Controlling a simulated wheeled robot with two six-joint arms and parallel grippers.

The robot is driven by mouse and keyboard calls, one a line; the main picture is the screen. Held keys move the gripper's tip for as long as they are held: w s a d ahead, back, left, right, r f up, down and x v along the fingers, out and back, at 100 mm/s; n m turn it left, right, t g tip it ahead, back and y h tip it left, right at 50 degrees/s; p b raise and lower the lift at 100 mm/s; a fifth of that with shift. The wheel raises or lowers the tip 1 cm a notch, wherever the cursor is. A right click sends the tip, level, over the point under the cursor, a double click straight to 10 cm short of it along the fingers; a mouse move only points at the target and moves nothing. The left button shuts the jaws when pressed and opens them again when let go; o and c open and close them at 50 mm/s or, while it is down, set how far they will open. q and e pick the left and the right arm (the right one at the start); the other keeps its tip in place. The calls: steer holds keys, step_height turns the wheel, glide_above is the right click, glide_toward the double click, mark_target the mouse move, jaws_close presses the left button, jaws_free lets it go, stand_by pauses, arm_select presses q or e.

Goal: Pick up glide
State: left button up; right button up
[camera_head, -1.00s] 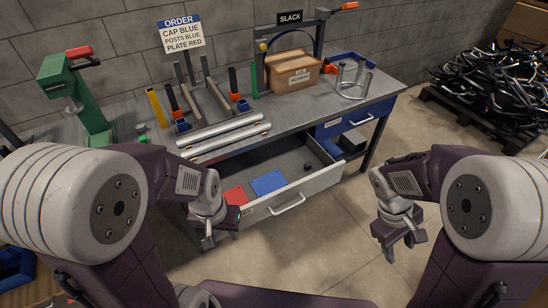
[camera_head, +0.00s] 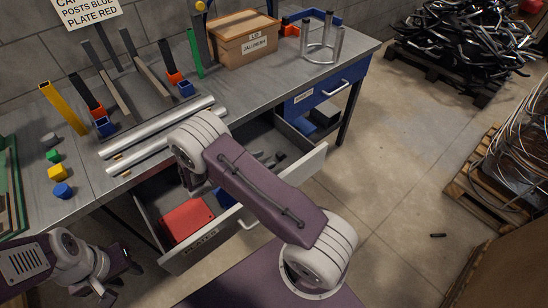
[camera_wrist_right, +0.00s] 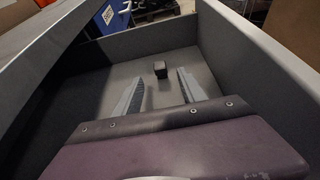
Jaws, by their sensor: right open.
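A small dark block, which looks like the glide (camera_wrist_right: 160,69), stands on the floor of the open drawer (camera_wrist_right: 221,91). In the head view the dark block (camera_head: 281,156) is near the drawer's right end. My right gripper (camera_wrist_right: 160,90) is open and empty inside the drawer. Its two grey fingers point toward the block, which lies just beyond the tips and roughly between them. In the head view my right arm covers part of the drawer. My left gripper (camera_head: 112,278) is at the lower left, outside the drawer; its finger gap is unclear.
A red plate (camera_head: 187,219) and a partly hidden blue plate (camera_head: 226,194) lie in the drawer's left part. The drawer walls stand close around the right gripper. Silver rails (camera_head: 160,128), a cardboard box (camera_head: 240,38) and coloured blocks stand on the workbench (camera_head: 82,180) above.

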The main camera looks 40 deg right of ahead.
mark_target(280, 154)
steer(key=x, duration=0.3)
steer(key=shift+w+d+f, duration=0.1)
steer(key=shift+d+f, duration=0.1)
steer(key=shift+d, duration=0.15)
steer(key=b+x, duration=0.1)
steer(key=x, duration=0.4)
steer(key=shift+d+r, duration=0.15)
steer(key=shift+d, duration=0.15)
steer(key=shift+r, duration=0.1)
steer(key=shift+a, duration=0.1)
jaws_close()
